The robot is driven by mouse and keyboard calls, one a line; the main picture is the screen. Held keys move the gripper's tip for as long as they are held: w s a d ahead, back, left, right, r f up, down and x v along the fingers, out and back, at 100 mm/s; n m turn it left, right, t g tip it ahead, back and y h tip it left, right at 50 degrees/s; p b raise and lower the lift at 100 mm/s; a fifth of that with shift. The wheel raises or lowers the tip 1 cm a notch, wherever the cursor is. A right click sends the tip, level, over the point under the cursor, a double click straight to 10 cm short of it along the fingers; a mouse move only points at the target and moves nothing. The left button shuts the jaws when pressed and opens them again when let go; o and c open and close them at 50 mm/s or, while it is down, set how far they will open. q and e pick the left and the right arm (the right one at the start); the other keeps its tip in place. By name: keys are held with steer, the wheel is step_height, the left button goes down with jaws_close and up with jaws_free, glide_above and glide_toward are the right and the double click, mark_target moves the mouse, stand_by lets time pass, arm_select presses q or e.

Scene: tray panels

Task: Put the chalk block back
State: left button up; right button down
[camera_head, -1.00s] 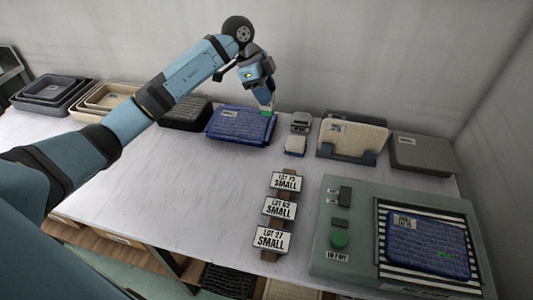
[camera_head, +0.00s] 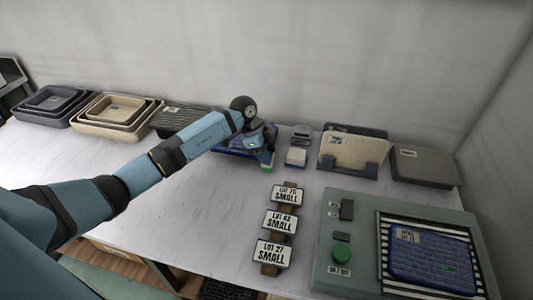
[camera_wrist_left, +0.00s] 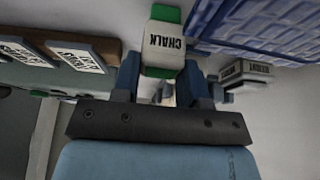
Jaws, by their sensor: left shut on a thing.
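The chalk block (camera_wrist_left: 163,45) is white and green with the word CHALK on its face. My left gripper (camera_wrist_left: 167,85) is shut on it. In the head view the block (camera_head: 267,158) shows low at the end of my left arm, at the front right corner of a blue panel (camera_head: 232,152). I cannot tell whether the block touches the table. My right gripper is not in view.
A labelled white block (camera_head: 296,156) stands just right of the chalk block. Behind are a grey holder (camera_head: 370,171) with a beige panel (camera_head: 352,150) and a grey panel (camera_head: 425,166). Lot signs (camera_head: 281,222) and a green-buttoned machine (camera_head: 335,275) are in front. The table's left middle is clear.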

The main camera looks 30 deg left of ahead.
arm_select(q)
steer(key=shift+f, duration=0.2)
steer(key=o, duration=0.9)
steer(key=shift+f, duration=0.1)
steer(key=v, duration=1.2)
steer(key=shift+p, duration=0.3)
steer(key=shift+r, duration=0.2)
